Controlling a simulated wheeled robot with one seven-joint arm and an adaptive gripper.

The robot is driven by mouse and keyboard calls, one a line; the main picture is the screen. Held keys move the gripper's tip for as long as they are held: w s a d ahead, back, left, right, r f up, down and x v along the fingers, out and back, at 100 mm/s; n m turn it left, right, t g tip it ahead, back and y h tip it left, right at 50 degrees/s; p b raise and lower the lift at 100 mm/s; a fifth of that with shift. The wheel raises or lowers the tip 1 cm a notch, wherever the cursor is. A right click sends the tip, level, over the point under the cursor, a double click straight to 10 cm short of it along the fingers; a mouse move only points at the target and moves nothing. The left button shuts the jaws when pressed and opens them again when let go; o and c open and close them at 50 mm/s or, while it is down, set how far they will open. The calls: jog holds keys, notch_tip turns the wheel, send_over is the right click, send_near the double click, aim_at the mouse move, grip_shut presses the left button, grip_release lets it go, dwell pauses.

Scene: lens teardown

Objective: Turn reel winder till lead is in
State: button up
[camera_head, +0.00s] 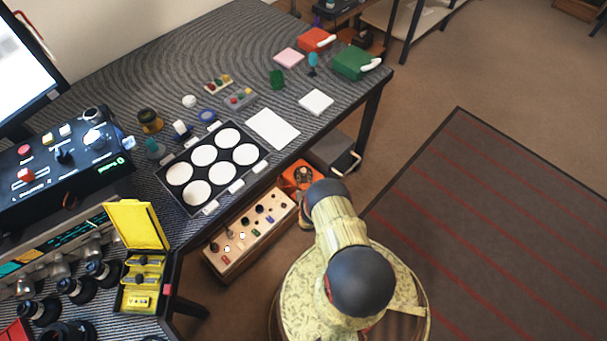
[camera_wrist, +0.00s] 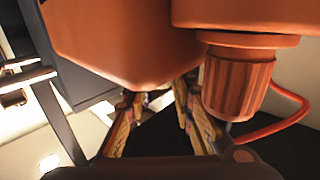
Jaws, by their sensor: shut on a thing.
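The orange reel winder (camera_head: 297,175) is below the table's front edge in the head view, just beyond the end of my arm. In the wrist view an orange body (camera_wrist: 115,40) fills the top, with a ribbed orange knob (camera_wrist: 238,85) on its right. A thin red lead (camera_wrist: 290,113) curves out at the right of the knob. My gripper (camera_wrist: 160,100) has its fingers under the orange body, left of the knob. It is shut on a small part there, mostly hidden by the fingers and body. In the head view my arm hides the gripper.
A wooden box with knobs (camera_head: 228,262) stands left of the winder, under the table edge. A grey bin (camera_head: 335,150) is behind it. The striped table (camera_head: 150,85) holds a tray of white discs (camera_head: 188,212). Open floor with a striped mat (camera_head: 500,210) lies right.

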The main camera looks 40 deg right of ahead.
jog(key=shift+w+a, duration=0.1)
grip_shut()
jog(key=shift+m+g+h, duration=0.3)
jog(key=shift+h, duration=0.1)
jog(key=shift+m+g+h, duration=0.4)
jog(key=shift+h, duration=0.1)
jog(key=o, duration=1)
grip_release()
jog(key=shift+c, duration=0.2)
jog(key=shift+o, duration=0.4)
jog(key=v, duration=1.2)
